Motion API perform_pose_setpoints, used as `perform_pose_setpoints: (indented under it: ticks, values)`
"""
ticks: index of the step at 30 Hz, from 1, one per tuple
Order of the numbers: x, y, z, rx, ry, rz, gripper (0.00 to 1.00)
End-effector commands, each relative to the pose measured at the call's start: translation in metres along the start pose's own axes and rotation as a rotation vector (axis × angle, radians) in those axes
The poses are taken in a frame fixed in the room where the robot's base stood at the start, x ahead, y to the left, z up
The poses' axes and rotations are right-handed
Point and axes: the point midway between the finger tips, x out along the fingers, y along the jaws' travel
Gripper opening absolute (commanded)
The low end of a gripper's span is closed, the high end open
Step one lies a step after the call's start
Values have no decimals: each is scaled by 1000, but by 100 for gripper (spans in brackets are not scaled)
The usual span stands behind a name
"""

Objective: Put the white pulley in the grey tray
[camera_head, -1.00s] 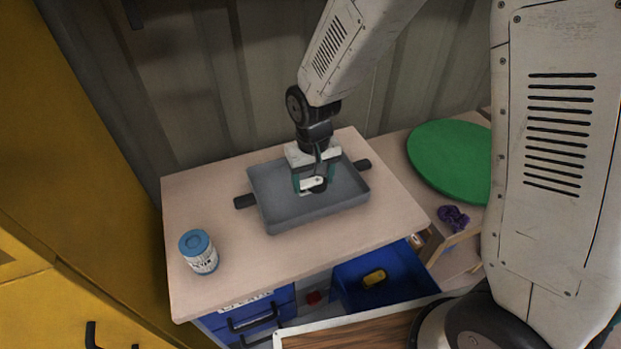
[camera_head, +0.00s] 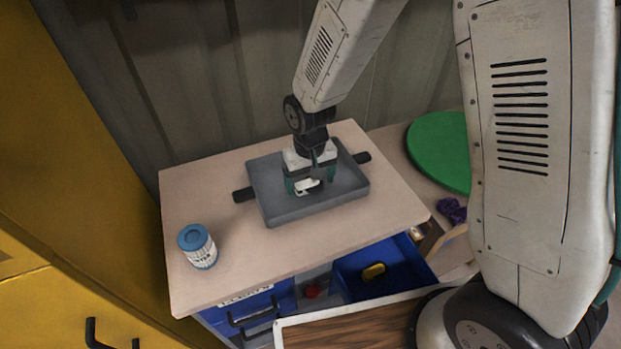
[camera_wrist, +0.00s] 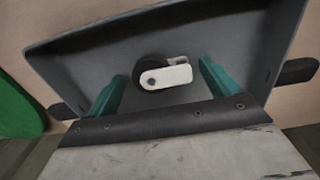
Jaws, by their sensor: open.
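The white pulley (camera_head: 306,187), a white bracket with a dark wheel, is inside the grey tray (camera_head: 280,213) on the bench top. It also shows in the wrist view (camera_wrist: 172,76), over the tray floor. My gripper (camera_head: 311,181) is over the tray with its teal fingers open, one on each side of the pulley. In the wrist view there are gaps between the pulley and both fingers. I cannot tell for sure whether the pulley rests on the floor of the tray (camera_wrist: 80,68).
A can with a blue lid (camera_head: 198,246) stands at the bench's left. An open blue drawer below holds a yellow item (camera_head: 373,271). A green disc (camera_head: 438,150) and a purple item (camera_head: 452,210) lie to the right. The bench (camera_head: 235,270) is clear in front of the tray.

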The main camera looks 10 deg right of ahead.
Motion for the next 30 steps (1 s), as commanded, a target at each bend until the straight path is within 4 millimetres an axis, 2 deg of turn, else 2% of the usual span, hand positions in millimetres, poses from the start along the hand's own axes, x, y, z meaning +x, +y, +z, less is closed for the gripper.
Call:
perform_pose_setpoints:
  ticks: [5,8,15,21,25,30]
  values:
    - [-7,0,0,0,1,0,87]
    - [-22,0,-1,1,4,-1,87]
    - [-75,0,-1,0,6,-1,87]
    - [-108,0,-1,0,3,-1,87]
    - [-120,0,0,0,2,0,87]
    - [-124,0,0,0,0,0,87]
